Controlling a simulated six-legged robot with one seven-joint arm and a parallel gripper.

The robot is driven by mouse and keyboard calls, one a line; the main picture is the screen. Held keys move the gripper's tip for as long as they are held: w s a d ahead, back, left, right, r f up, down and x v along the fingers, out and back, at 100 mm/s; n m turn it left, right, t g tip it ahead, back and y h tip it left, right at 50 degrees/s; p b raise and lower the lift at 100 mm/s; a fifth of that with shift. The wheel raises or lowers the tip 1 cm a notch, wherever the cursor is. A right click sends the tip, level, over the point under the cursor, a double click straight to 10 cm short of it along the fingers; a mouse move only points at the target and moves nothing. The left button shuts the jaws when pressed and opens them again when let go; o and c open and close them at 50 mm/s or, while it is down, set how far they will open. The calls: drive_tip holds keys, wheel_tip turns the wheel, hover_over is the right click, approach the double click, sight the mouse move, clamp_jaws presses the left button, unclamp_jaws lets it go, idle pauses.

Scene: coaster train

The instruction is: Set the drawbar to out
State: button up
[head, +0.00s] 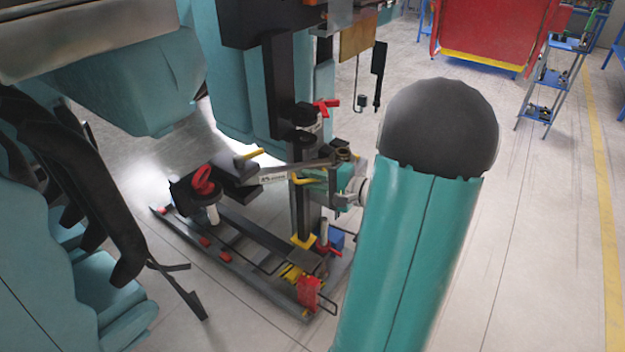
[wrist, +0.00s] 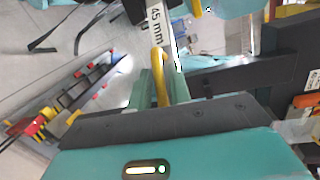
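The drawbar (head: 290,171) is a grey bar with a white label, lying roughly level across the dark post in the head view. Its label reads "45 mm" in the wrist view (wrist: 160,22). A yellow handle (head: 308,181) hangs at its right part. My gripper (head: 328,180) is at this handle, coming from the right. In the wrist view, the two teal fingers (wrist: 162,88) stand close together with the yellow handle (wrist: 159,70) between them, and they look shut on it. The bar's inner end is hidden.
A black coupler unit with a red knob (head: 203,180) stands left of the bar. A dark floor frame (head: 262,240) with red and yellow parts lies below. Teal train bodies (head: 135,85) close in on the left and behind. Open floor (head: 540,220) lies to the right.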

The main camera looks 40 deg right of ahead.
drive_tip(key=v, duration=1.3)
drive_tip(key=shift+s, duration=0.3)
drive_tip(key=shift+w+r, duration=0.1)
drive_tip(key=w+a+r+n+g+y, duration=0.1)
drive_tip(key=w+a+n+g+y, duration=0.25)
drive_tip(key=a, duration=0.65)
drive_tip(key=w+a+r+n+g, duration=0.15)
drive_tip(key=a+n+g, duration=0.35)
drive_tip(key=a, duration=0.6)
drive_tip(key=s+a+r+n+g+h, duration=0.1)
drive_tip(key=a+r+n+h, duration=0.1)
drive_tip(key=a+n+h, duration=0.2)
drive_tip(key=s+a+r+n+h, duration=0.2)
drive_tip(key=a+n+h, duration=0.1)
drive_tip(key=a, duration=0.6)
drive_tip(key=shift+s+r+n+g+h, duration=0.2)
drive_tip(key=shift+s+n+g+h, duration=0.15)
drive_tip(key=shift+n, duration=0.3)
